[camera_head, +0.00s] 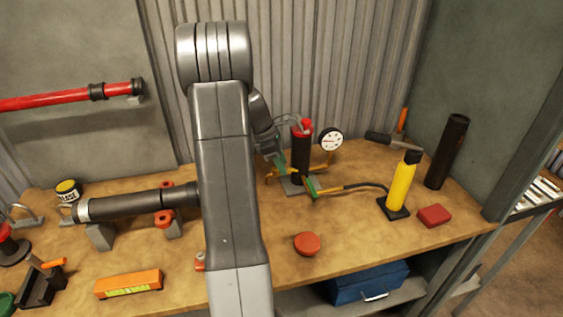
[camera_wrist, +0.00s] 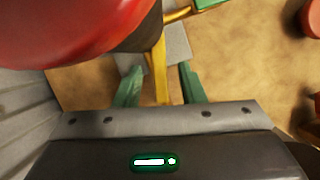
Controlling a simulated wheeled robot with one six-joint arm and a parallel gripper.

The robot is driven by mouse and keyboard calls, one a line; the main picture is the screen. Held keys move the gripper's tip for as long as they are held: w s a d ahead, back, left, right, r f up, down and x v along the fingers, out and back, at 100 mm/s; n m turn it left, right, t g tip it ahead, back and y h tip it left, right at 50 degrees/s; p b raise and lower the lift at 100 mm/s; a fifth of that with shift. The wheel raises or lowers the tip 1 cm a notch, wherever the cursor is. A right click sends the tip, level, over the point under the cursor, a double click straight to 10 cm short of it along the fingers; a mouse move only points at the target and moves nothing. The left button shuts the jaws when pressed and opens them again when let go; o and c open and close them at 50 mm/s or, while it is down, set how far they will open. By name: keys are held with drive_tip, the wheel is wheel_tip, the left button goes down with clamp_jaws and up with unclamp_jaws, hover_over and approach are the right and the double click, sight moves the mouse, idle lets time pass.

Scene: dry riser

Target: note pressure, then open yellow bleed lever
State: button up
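A pressure gauge (camera_head: 331,140) with a white dial stands on a yellow pipe beside a black cylinder with a red top (camera_head: 300,150). Its needle is too small to read. My gripper (camera_head: 275,160) is just left of the cylinder, partly hidden by my arm. In the wrist view its two green fingers (camera_wrist: 160,86) are apart. A yellow bar (camera_wrist: 161,70), apparently the bleed lever, runs between them; I cannot tell whether they touch it. The lever's yellow end also shows low left of the cylinder (camera_head: 270,176). The red top (camera_wrist: 70,25) fills the wrist view's upper left.
A green handle (camera_head: 312,186) sits at the front of the fitting. A dark tube (camera_head: 447,152), a red block (camera_head: 434,215) and a round red cap (camera_head: 307,243) are on the bench. Bare bench lies around the cap.

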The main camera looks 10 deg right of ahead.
drive_tip(key=shift+f, duration=0.1)
clamp_jaws()
drive_tip(key=shift+d, duration=0.1)
drive_tip(key=shift+w+n+t+p, duration=0.15)
drive_tip(key=shift+n+t+p, duration=0.1)
drive_tip(key=shift+n, duration=0.4)
drive_tip(key=shift+w+n+t+p, duration=0.15)
drive_tip(key=shift+n+t, duration=0.1)
drive_tip(key=shift+n, duration=0.4)
unclamp_jaws()
